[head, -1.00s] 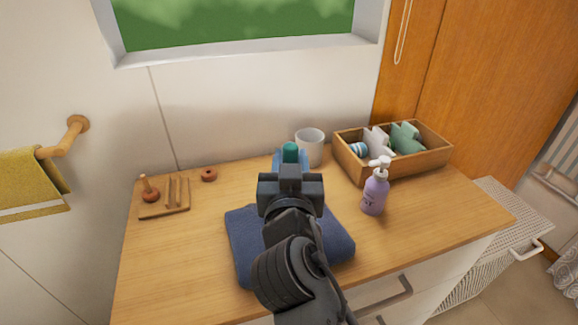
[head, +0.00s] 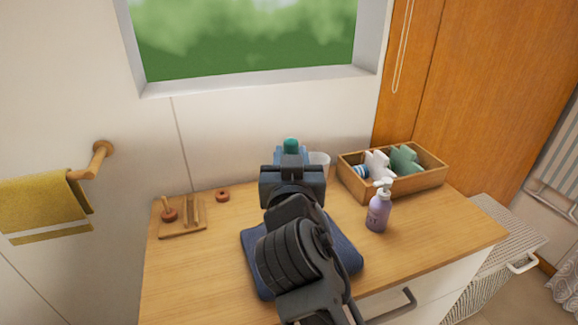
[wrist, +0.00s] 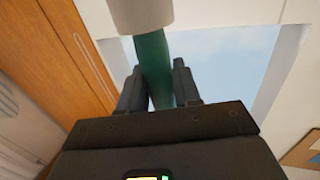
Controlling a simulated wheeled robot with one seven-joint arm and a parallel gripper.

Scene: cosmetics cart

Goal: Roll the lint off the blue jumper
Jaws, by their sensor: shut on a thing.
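The blue jumper (head: 345,247) lies folded on the wooden counter in the head view, partly hidden behind my arm. No lint can be made out on it. My gripper (head: 291,160) is raised above and beyond the jumper, pointing toward the window wall. In the wrist view my gripper (wrist: 160,88) is shut on the green handle (wrist: 153,62) of a roller. Its pale cylindrical head (wrist: 140,14) is beyond the fingers, cut off by the picture's top edge.
A purple pump bottle (head: 378,211) stands right of the jumper. Behind it is a wooden box (head: 409,185) with several items. A white cup (head: 321,161) is partly hidden behind my gripper. A wooden stand (head: 183,229) and a brown ring (head: 222,195) are at left. The counter's front left is clear.

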